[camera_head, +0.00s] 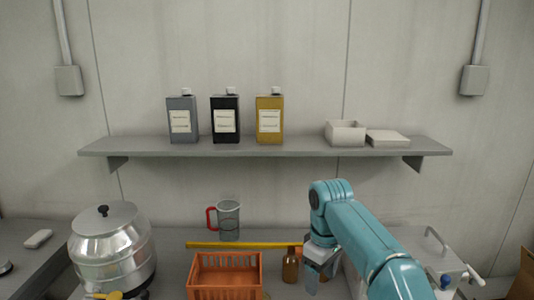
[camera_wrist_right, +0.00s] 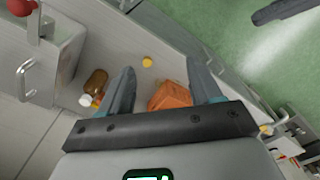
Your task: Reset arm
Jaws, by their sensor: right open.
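My right arm comes in from the lower right in the head view. Its gripper (camera_head: 313,268) hangs above the bench beside a brown bottle (camera_head: 291,265), partly hidden by my own wrist. The brown bottle also shows there (camera_wrist_right: 96,80), lying outside the fingers. My left gripper is in neither view.
A steel pot (camera_head: 112,250) stands at left. A measuring jug (camera_head: 228,221) and a yellow bar (camera_head: 240,245) are behind the basket. A wall shelf (camera_head: 300,149) above holds three tins and white boxes (camera_head: 345,133). A grey appliance with a handle (camera_head: 432,264) is at right.

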